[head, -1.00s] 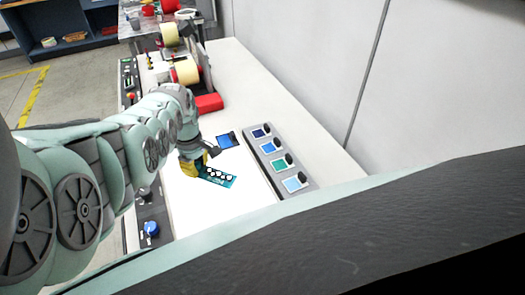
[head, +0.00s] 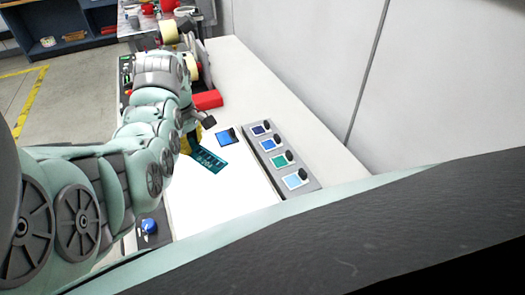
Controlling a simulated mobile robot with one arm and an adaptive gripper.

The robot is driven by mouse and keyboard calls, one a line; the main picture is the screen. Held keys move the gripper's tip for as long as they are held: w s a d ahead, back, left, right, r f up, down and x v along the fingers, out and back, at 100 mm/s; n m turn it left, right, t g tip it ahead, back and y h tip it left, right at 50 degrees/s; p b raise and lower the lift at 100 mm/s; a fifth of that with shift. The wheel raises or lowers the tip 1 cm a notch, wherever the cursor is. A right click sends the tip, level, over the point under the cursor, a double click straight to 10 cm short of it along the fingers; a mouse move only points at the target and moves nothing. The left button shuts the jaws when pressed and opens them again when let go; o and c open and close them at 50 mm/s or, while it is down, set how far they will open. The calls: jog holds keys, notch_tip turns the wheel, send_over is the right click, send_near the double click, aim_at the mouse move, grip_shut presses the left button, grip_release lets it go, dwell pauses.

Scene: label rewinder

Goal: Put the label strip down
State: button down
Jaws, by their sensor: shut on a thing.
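The label strip (head: 209,159) is a short teal strip with pale print. It sticks out to the lower right from my gripper (head: 190,145), over the bright white panel (head: 225,195) on the worktop. My gripper is shut on the strip's upper left end. Its yellow fingers are partly hidden behind my arm. I cannot tell whether the strip touches the panel or hangs a little above it.
A blue square with a dark knob (head: 225,138) lies just right of the strip. A grey rack (head: 302,172) holds several coloured squares further right. A red block (head: 207,99) and the rewinder's yellowish roll (head: 169,31) stand behind. The panel's front part is clear.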

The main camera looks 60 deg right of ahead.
jog(key=shift+r, duration=1.25)
jog(key=w+a+r+m, duration=0.1)
jog(key=w+a+r, duration=0.4)
jog(key=w+a, duration=0.25)
jog(key=w+a+r, duration=0.5)
jog(key=w+a, duration=0.2)
jog(key=w, duration=0.2)
jog(key=w+a+r+m, duration=0.1)
jog(key=a+r, duration=0.3)
jog(key=a, duration=0.6)
jog(key=w+a+r+m, duration=0.1)
jog(key=w+a+r, duration=0.1)
jog(key=a+r, duration=0.5)
notch_tip(320, 180, up, 34)
jog(key=a+p, duration=0.2)
jog(key=p, duration=3.3)
jog(key=shift+s+a+f+p, duration=0.15)
jog(key=shift+a+f+p, duration=0.1)
jog(key=shift+p, duration=0.05)
jog(key=shift+f, duration=0.1)
